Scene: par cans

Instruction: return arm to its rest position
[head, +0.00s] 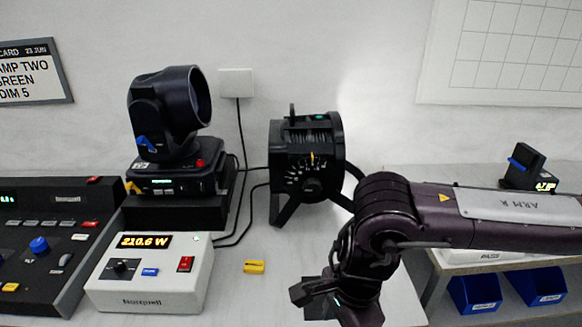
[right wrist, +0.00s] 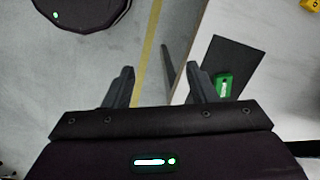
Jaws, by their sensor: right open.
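My right arm (head: 500,218), marked ARM R, reaches in from the right in the head view and bends down at its elbow in front of the table. My right gripper (head: 312,290) is low over the table's front part, partly hidden by its own wrist. In the right wrist view its two fingers (right wrist: 160,86) stand apart with nothing between them. Floor and the table's edge lie beyond the fingers. My left gripper is not in view.
A black par can (head: 308,160) and a moving-head lamp (head: 170,115) stand at the back. A power meter (head: 150,275) and a console (head: 50,245) are at the left. A small yellow block (head: 254,266) lies mid-table. Blue bins (head: 475,293) sit below the right shelf.

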